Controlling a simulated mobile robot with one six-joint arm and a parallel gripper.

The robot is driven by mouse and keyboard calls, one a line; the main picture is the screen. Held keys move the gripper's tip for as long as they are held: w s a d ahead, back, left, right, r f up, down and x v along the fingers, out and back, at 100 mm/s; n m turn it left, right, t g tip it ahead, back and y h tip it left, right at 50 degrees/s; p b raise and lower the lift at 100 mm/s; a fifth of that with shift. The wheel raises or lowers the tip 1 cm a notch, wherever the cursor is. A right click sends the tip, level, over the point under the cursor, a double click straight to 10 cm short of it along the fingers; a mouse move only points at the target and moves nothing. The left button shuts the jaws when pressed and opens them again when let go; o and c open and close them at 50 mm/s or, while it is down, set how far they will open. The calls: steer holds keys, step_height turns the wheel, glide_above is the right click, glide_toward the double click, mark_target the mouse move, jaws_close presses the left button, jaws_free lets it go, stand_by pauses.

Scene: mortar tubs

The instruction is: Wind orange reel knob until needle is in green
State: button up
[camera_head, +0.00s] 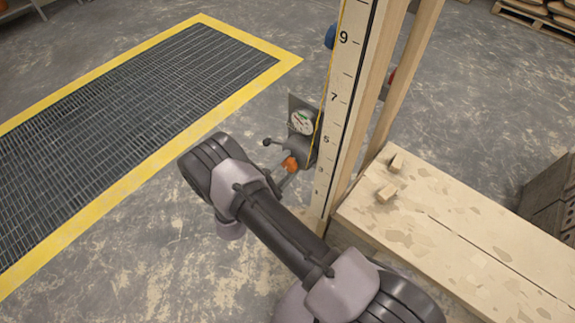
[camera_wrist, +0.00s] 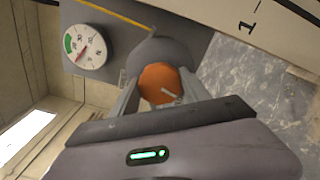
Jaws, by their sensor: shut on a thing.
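The orange reel knob (camera_head: 290,163) sits low on the grey reel housing beside the tall marked post. In the wrist view the orange knob (camera_wrist: 158,84) lies between the two fingers of my gripper (camera_wrist: 160,92), which is shut on it. The round white dial (camera_wrist: 85,47) has a green band on its left side and a red needle. The needle appears to point down and left, below the green band. The dial (camera_head: 302,122) is small in the head view, and its needle is hard to read there. My arm partly hides my gripper (camera_head: 287,170) in that view.
The numbered post (camera_head: 345,90) rises just right of the reel, with a yellow line (camera_head: 330,75) along it. A wooden bench (camera_head: 440,225) with small blocks stands to the right. A yellow-edged floor grate (camera_head: 130,120) lies left. The floor between is clear.

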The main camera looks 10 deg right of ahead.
steer(key=m+b, duration=0.1)
steer(key=m, duration=0.4)
steer(key=m+b, duration=0.1)
steer(key=m, duration=0.4)
steer(key=shift+m, duration=0.3)
stand_by(0.4)
steer(key=o, duration=1.4)
steer(key=p+v, duration=0.2)
steer(key=v, duration=1.5)
steer(key=shift+s+a+p, duration=0.15)
steer(key=shift+p, duration=0.25)
